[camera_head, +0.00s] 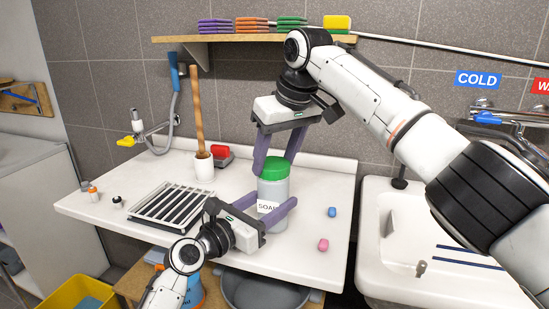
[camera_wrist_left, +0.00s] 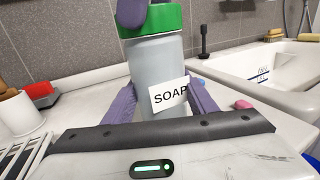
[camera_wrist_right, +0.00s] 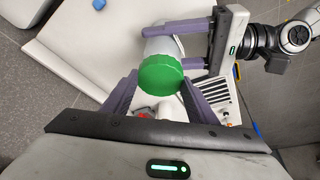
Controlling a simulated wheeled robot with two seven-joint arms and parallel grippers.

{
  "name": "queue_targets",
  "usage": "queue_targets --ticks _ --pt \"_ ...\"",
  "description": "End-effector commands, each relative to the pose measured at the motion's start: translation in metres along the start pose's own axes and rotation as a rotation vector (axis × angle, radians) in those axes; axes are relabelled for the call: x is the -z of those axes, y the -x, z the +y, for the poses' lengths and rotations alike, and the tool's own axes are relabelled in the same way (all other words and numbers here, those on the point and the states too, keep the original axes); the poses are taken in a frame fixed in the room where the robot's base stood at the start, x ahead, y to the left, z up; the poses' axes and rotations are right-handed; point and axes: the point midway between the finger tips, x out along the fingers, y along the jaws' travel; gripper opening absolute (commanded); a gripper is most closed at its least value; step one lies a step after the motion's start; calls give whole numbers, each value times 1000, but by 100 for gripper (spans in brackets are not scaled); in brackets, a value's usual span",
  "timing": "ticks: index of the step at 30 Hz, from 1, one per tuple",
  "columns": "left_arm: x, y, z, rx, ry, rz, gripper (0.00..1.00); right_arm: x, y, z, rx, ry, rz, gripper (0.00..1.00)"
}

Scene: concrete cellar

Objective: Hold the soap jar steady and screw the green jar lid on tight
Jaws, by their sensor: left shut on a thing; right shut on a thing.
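The soap jar (camera_head: 273,190) is a pale grey cylinder labelled SOAP, standing upright on the white counter; its label shows in the left wrist view (camera_wrist_left: 160,75). The green jar lid (camera_head: 275,167) sits on top of the jar; it also shows in the right wrist view (camera_wrist_right: 160,76). My left gripper (camera_head: 278,207) is shut on the jar's body from the lower left, a finger on each side. My right gripper (camera_head: 277,158) reaches down from above and is shut on the green lid. Whether the lid is fully seated cannot be told.
A white cup (camera_head: 204,168) holds a wooden handle. A pink piece (camera_head: 323,244) and a blue piece (camera_head: 332,211) lie right of the jar. A white sink (camera_head: 440,240) is at the right.

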Motion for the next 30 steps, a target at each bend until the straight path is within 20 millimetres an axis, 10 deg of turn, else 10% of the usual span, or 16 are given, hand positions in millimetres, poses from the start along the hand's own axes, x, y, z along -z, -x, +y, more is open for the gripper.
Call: queue_targets --ticks 5,6,9,30 --pt "0 0 0 0 1 0 26 -1 -1 0 0 -1 -4 28" --pt "0 0 0 0 1 0 26 -1 -1 0 0 -1 -4 59" --pt "0 0 0 0 1 0 26 -1 -1 0 0 -2 -3 74" --pt "0 0 1 -1 0 0 26 0 -1 -4 -59 -139 -1 84"
